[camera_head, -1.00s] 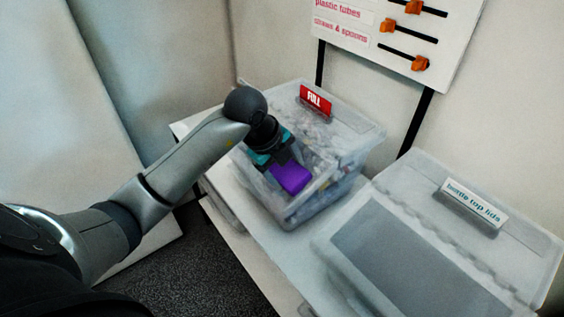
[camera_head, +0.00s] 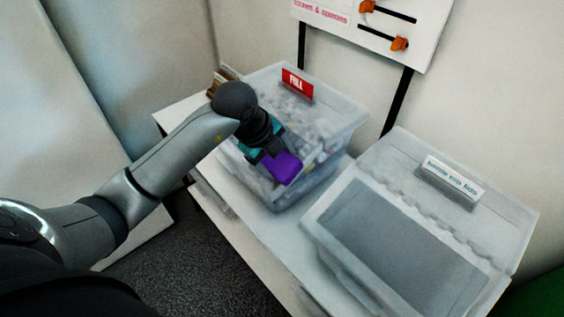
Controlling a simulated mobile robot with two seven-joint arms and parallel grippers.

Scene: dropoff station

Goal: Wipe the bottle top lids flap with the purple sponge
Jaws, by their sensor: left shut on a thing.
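The bottle top lids bin (camera_head: 345,262) is a clear grey plastic box at the right of the head view. Its flap (camera_head: 430,195) carries a white label (camera_head: 454,180), and the opening in front shows a grey interior. My left gripper (camera_head: 268,157) is shut on the purple sponge (camera_head: 281,169). It holds the sponge over the front part of the other bin, to the left of the bottle top lids bin and apart from its flap. The fingertips are partly hidden by the wrist and sponge. My right gripper is not in view.
A clear bin (camera_head: 335,130) with a red FULL sign (camera_head: 297,83) stands behind the sponge, filled with mixed plastic pieces. Both bins sit on a white table (camera_head: 255,230). A white board with orange sliders (camera_head: 399,44) stands behind on black posts.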

